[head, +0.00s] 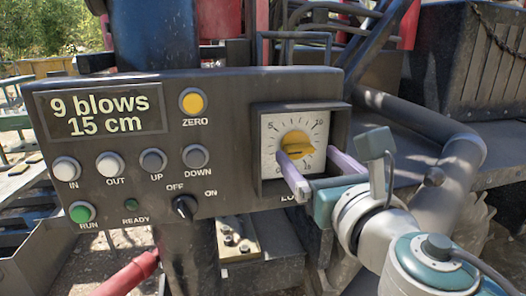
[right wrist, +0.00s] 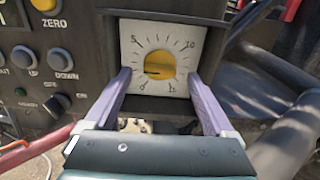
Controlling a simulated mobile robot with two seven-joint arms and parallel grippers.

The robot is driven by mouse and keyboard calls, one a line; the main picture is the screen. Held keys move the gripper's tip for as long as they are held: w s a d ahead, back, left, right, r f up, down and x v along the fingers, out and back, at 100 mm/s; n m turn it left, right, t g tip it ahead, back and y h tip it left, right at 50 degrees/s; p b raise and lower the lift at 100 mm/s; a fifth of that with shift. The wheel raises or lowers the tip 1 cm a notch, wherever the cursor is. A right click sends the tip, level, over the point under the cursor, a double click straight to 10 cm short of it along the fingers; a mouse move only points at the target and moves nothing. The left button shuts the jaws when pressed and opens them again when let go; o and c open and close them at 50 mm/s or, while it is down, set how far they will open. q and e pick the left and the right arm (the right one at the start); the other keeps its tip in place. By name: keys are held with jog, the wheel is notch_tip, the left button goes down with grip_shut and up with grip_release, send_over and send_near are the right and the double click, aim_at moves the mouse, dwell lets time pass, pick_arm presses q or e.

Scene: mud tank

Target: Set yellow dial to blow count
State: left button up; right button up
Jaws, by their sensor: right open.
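The yellow dial (head: 297,143) is a round knob on a white square scale plate (head: 270,128), set in a dark box frame at the right of the control panel. The scale runs from 0 at lower left past 5 and 10 to 15 at lower right. In the right wrist view the yellow dial (right wrist: 159,64) has a dark pointer line aimed left, between 0 and 5. The display (head: 100,112) reads "9 blows 15 cm". My right gripper (head: 306,152) is open, its two pale purple fingers on either side of the dial, apart from it. My left gripper is not in view.
The dark panel also holds a yellow ZERO button (head: 193,102), several grey buttons, a green RUN button (head: 82,212) and a black OFF/ON switch (head: 185,207). The raised box frame (head: 341,120) surrounds the scale plate closely.

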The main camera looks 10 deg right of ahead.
aim_at(298, 148)
jog(key=shift+w, duration=1.2)
jog(key=c, duration=1.4)
